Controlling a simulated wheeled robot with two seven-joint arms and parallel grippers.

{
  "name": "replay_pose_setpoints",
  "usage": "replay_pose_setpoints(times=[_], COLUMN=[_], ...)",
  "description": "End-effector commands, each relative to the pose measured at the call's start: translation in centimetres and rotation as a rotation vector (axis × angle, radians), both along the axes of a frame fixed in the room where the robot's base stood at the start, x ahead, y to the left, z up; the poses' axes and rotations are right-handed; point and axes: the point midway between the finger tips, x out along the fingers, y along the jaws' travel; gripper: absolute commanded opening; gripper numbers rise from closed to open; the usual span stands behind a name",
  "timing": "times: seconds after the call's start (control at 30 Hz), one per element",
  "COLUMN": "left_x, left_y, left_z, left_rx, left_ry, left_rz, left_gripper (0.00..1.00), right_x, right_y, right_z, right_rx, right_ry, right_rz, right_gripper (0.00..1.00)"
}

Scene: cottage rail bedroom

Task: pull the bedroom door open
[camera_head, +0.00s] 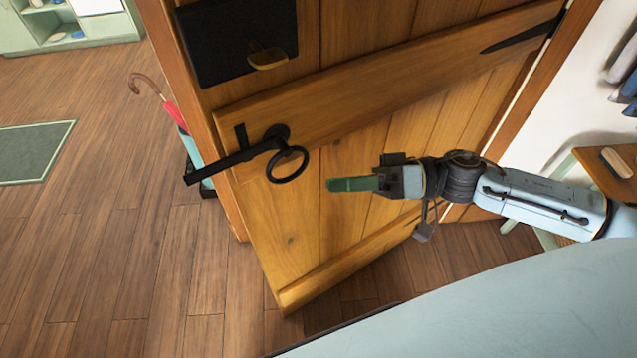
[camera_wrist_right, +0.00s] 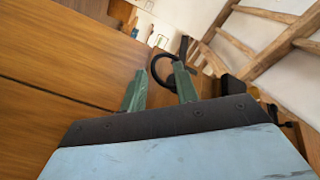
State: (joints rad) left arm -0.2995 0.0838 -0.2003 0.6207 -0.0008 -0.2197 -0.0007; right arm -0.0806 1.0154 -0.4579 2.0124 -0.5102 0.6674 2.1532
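The bedroom door (camera_head: 360,130) is made of wooden planks with a cross board. It stands ajar, its free edge swung out from the door post (camera_head: 190,90) toward me. A black ring handle (camera_head: 287,165) hangs on it, with a black latch bar (camera_head: 225,163) reaching past the edge. My right gripper (camera_head: 330,185) is just right of and below the ring, apart from it. In the right wrist view the two green fingers (camera_wrist_right: 160,70) are spread and empty, with the ring (camera_wrist_right: 163,68) beyond their tips. My left gripper is out of view.
A black lock box (camera_head: 235,40) sits above the ring. Beyond the post, an umbrella (camera_head: 172,110) stands in a holder, with a green mat (camera_head: 30,152) and shelves (camera_head: 65,25) further off. A small wooden table (camera_head: 600,180) is at right. The floor (camera_head: 110,240) at left is clear.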

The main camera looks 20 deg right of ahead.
Motion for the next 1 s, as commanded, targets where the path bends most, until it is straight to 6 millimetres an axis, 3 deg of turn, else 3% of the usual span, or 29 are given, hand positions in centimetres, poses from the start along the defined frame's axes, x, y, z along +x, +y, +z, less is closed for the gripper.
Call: replay_pose_setpoints(times=[0.1,0.3,0.63,0.87,1.0], left_x=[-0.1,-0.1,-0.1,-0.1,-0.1], left_y=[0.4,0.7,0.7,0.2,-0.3], left_z=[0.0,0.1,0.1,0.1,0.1], left_rx=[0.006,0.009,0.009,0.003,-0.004], left_ry=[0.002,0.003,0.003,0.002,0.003], left_rz=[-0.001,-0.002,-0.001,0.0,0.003], left_gripper=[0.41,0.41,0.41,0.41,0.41], right_x=[0.7,1.2,1.3,1.3,1.3], right_y=[2.0,3.8,4.1,4.1,4.1], right_z=[0.2,0.0,0.0,0.0,0.0], right_rx=[0.003,0.002,0.0,0.0,0.0], right_ry=[-0.004,-0.001,0.0,0.0,0.0], right_rz=[0.001,-0.001,-0.001,-0.001,-0.001], right_gripper=[0.3,0.3,0.3,0.02,0.0])
